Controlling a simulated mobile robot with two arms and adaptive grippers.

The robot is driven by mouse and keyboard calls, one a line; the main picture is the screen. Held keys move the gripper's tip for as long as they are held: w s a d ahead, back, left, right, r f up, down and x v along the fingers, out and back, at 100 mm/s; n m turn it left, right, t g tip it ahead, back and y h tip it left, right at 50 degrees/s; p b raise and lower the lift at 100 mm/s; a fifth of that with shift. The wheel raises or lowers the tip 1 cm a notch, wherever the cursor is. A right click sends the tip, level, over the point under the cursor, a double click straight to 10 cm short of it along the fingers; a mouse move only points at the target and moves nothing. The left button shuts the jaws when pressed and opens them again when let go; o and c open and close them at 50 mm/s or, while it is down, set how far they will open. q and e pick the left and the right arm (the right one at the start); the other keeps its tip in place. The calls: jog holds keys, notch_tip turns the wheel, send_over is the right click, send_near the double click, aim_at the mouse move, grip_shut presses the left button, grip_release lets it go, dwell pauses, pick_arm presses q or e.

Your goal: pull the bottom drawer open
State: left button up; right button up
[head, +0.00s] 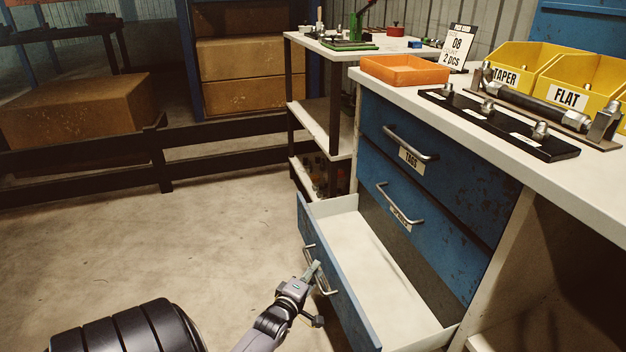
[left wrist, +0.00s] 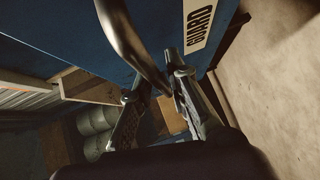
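The bottom drawer (head: 338,292) is out from the blue cabinet, and its white inside (head: 365,262) looks empty. Its front carries a curved metal handle (head: 323,281), which also shows in the left wrist view (left wrist: 136,45) beside a white label reading GUARD (left wrist: 200,22). My left gripper (head: 316,270) is at this handle. In the left wrist view the handle passes between its two fingers (left wrist: 157,85), which look closed around it. The right gripper is not in view.
Two blue drawers above, a TAGS drawer (head: 449,168) and a middle one (head: 424,217), are shut. The worktop holds an orange tray (head: 404,70), yellow bins (head: 570,80) and a black rail with fittings (head: 500,124). Bare floor (head: 190,240) lies left of the drawer.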

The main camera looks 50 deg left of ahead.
pick_arm(q)
jog(key=shift+o, duration=1.3)
jog(key=v, duration=1.2)
jog(key=shift+f, duration=0.1)
